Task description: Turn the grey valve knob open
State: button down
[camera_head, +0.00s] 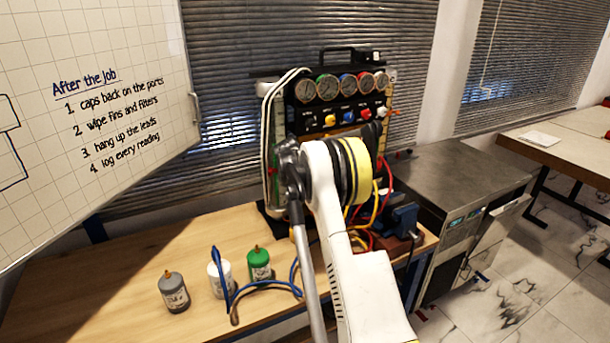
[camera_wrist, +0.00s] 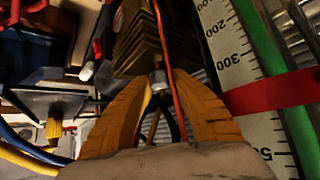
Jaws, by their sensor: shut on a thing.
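In the wrist view, my gripper (camera_wrist: 168,98) has its two orange fingers closed in on a small grey piece that looks like the grey valve knob (camera_wrist: 158,77), below a finned brown block (camera_wrist: 139,43). Only a little of the grey piece shows between the fingertips, so its turn cannot be read. A thin orange hose (camera_wrist: 165,45) passes in front of the block and down by the fingertips. In the head view, my arm hides the gripper and the lower middle of the gauge rig (camera_head: 335,102).
A scale board (camera_wrist: 228,50), red strap (camera_wrist: 268,95) and green tube (camera_wrist: 262,42) stand close right of my fingers. The head view shows several gauges (camera_head: 327,87), colored knobs (camera_head: 348,117), small bottles (camera_head: 173,291) and a blue hose (camera_head: 268,284).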

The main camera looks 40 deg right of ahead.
jog(key=n+t+y, duration=0.1)
jog(key=n, duration=0.1)
jog(key=n+t+y, duration=0.1)
jog(key=n+y, duration=0.1)
jog(key=n, duration=0.1)
jog(key=shift+d+t, duration=0.1)
jog(key=shift+t, duration=0.3)
jog(key=n+t+y, duration=0.1)
jog(key=n+y, duration=0.2)
jog(key=n, duration=0.1)
jog(key=shift+n, duration=0.3)
jog(key=n+y, duration=0.3)
jog(key=n, duration=0.1)
jog(key=shift+n+y, duration=0.3)
jog(key=shift+y, duration=0.1)
jog(key=shift+f+n+g+y, duration=0.1)
jog(key=shift+n+g+y, duration=0.3)
jog(key=shift+n+y, duration=1)
jog(key=shift+n, duration=0.4)
jog(key=c, duration=1.2)
grip_release()
jog(key=shift+a, duration=0.2)
